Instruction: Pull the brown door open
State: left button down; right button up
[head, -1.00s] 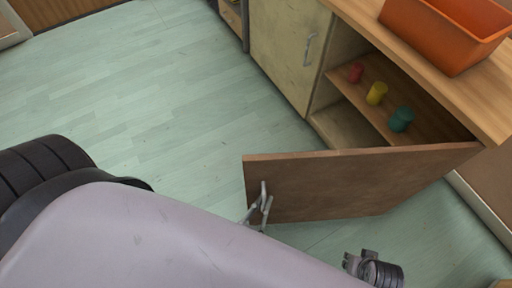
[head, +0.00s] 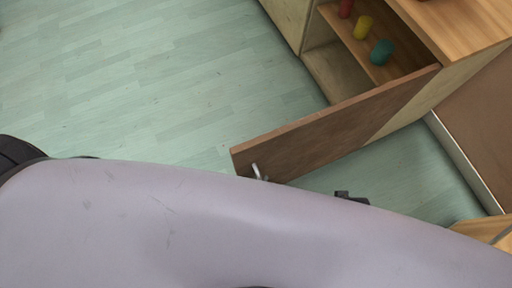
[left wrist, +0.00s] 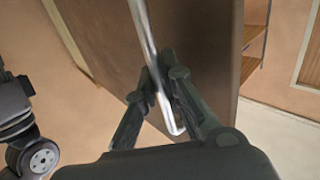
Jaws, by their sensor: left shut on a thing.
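The brown door (head: 325,128) stands swung well out from the cabinet in the head view, with its inner shelves showing. Its metal handle (head: 257,171) is near the door's free end, partly hidden by my arm. In the left wrist view the handle (left wrist: 143,30) is a bent silver bar in front of the brown door panel (left wrist: 205,40). My left gripper (left wrist: 157,85) is shut on this handle, with a dark finger at each side. In the head view my pale arm hides most of it. A small dark part (head: 348,197), perhaps of my right gripper, shows above the arm.
Red (head: 345,8), yellow (head: 363,27) and teal (head: 382,52) cups stand on the cabinet shelf (head: 395,66). A wooden top (head: 465,25) lies above. Pale green floor (head: 150,85) is clear left of the door. A wooden piece (head: 485,230) is at lower right.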

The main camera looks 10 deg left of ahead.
pick_arm(q)
jog(key=shift+s+d, duration=0.1)
jog(key=shift+s, duration=0.1)
jog(key=c, duration=1.7)
grip_release()
